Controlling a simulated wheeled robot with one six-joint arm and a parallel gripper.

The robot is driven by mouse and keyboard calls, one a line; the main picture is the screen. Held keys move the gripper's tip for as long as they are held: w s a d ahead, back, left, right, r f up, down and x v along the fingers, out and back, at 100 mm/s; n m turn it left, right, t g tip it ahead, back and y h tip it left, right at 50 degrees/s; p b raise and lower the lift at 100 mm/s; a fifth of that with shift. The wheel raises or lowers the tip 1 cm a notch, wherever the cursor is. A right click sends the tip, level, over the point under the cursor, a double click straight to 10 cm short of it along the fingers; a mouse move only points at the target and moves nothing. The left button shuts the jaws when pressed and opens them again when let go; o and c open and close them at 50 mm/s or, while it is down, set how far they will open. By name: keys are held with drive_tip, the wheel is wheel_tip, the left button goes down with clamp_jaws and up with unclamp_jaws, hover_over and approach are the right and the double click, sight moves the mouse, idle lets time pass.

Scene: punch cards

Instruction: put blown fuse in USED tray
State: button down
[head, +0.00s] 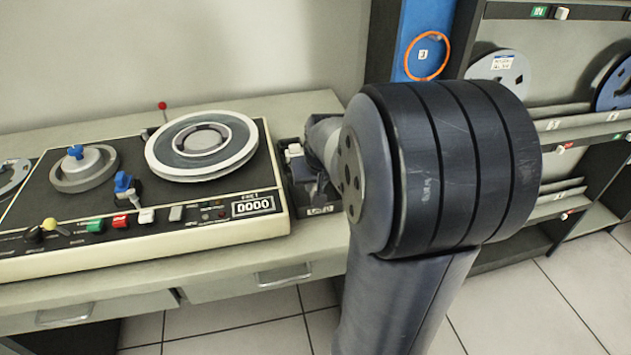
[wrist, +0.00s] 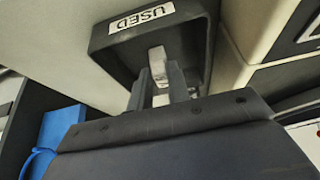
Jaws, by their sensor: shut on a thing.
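The dark USED tray (wrist: 103,42) fills the top of the wrist view, with its white label facing up. In the head view, the tray (head: 318,210) sits right of the tape deck, partly hidden by my arm. My gripper (wrist: 160,76) reaches over the tray's interior in the wrist view. It is shut on a small pale, metallic piece, the fuse (wrist: 158,58), which shows between and beyond the fingers. I cannot tell whether the fuse touches the tray floor. In the head view my arm mostly hides the gripper.
The tape deck (head: 140,225) stands close on the tray's left, on the pale bench (head: 180,268). Shelves with reels (head: 503,75) stand at the right. A blue panel holds an orange ring (head: 427,56). A blue object (wrist: 62,125) shows at the wrist view's lower left.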

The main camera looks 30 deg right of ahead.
sight(316, 186)
drive_tip(key=shift+f, duration=0.15)
drive_tip(key=c, duration=1.3)
unclamp_jaws()
drive_tip(key=shift+c, duration=1.1)
drive_tip(key=shift+r, duration=0.2)
wheel_tip(316, 186, up, 8)
drive_tip(key=p, duration=0.6)
drive_tip(key=shift+p, duration=0.35)
drive_tip(key=shift+f, duration=0.1)
